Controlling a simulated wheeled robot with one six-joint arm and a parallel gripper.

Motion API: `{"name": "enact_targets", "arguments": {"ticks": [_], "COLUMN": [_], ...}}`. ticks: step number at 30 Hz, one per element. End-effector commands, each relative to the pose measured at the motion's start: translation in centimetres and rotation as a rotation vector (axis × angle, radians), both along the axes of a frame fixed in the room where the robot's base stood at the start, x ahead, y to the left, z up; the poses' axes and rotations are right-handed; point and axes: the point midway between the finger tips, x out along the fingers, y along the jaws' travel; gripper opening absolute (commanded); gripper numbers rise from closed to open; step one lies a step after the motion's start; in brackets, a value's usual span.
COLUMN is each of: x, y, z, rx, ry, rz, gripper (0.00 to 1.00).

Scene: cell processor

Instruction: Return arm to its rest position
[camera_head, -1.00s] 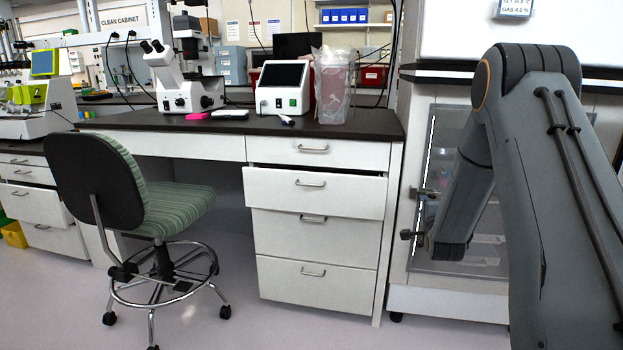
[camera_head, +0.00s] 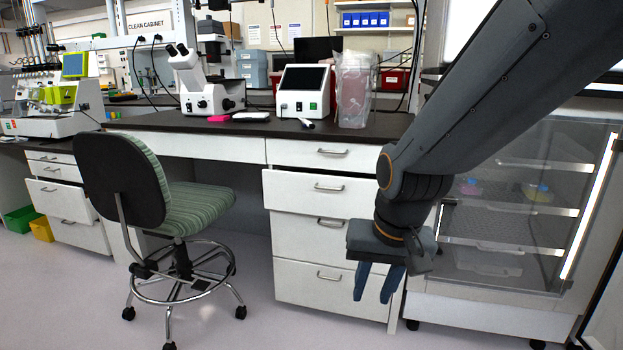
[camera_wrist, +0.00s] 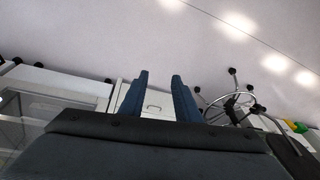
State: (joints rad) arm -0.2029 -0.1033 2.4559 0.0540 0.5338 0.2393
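My gripper (camera_head: 373,284) hangs from my grey arm in front of the white drawer unit, with its blue fingers pointing down. In the wrist view its two blue fingers (camera_wrist: 160,95) stand apart with nothing between them, so it is open and empty. My arm reaches in from the upper right of the head view and partly covers the drawers' right edge and the cabinet.
A green-striped chair (camera_head: 190,210) stands left of the gripper. The white drawer unit (camera_head: 310,247) is behind it, one drawer slightly out. A glass-doored cabinet (camera_head: 500,240) stands at right. A microscope (camera_head: 205,85) and a screen device (camera_head: 305,90) are on the bench. The front floor is clear.

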Motion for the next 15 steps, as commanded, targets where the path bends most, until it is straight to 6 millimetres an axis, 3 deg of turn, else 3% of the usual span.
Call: {"name": "enact_targets", "arguments": {"ticks": [3, 12, 15], "x": [-4.0, -12.4, -12.4], "y": [0.6, 1.1, 0.6], "z": [0.4, 1.1, 1.9], "rx": [-0.024, -0.062, -0.065], "ry": [0.067, 0.217, 0.225], "rz": [0.112, 0.346, 0.334], "gripper": [0.3, 0.3, 0.3]}}
